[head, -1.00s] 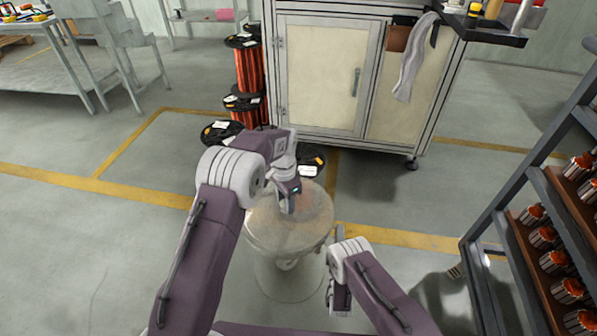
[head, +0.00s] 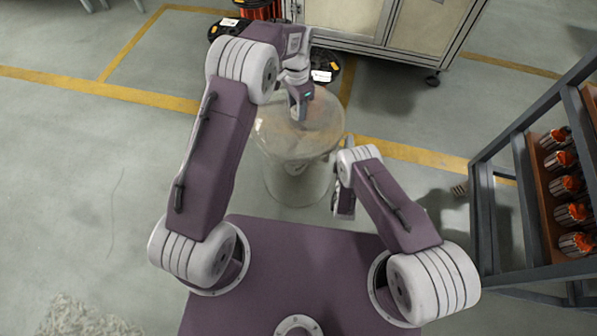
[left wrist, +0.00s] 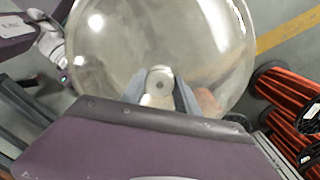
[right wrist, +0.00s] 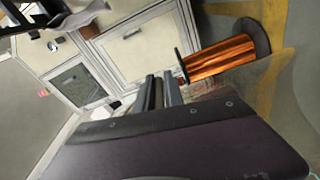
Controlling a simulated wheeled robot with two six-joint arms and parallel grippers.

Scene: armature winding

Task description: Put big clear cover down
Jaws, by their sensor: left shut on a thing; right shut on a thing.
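The big clear cover (head: 272,140) is a wide, rounded, see-through cylinder in front of me in the head view. It looks upright; I cannot tell whether its bottom touches the floor. My left gripper (head: 299,117) is above its top, shut on its round grey knob, which shows between the fingers (left wrist: 160,88) in the left wrist view with the clear dome (left wrist: 110,50) around it. My right gripper (head: 343,208) is low at the cover's right side. Its fingers (right wrist: 163,88) are close together, shut on what seems to be the cover's wall, which is hardly visible there.
A cabinet (head: 345,18) on castors stands behind the cover, with copper wire spools (head: 262,10) beside it. A rack (head: 510,160) with orange-and-metal armatures (head: 565,187) stands at the right. Yellow lines cross the floor. The floor left of the cover is clear.

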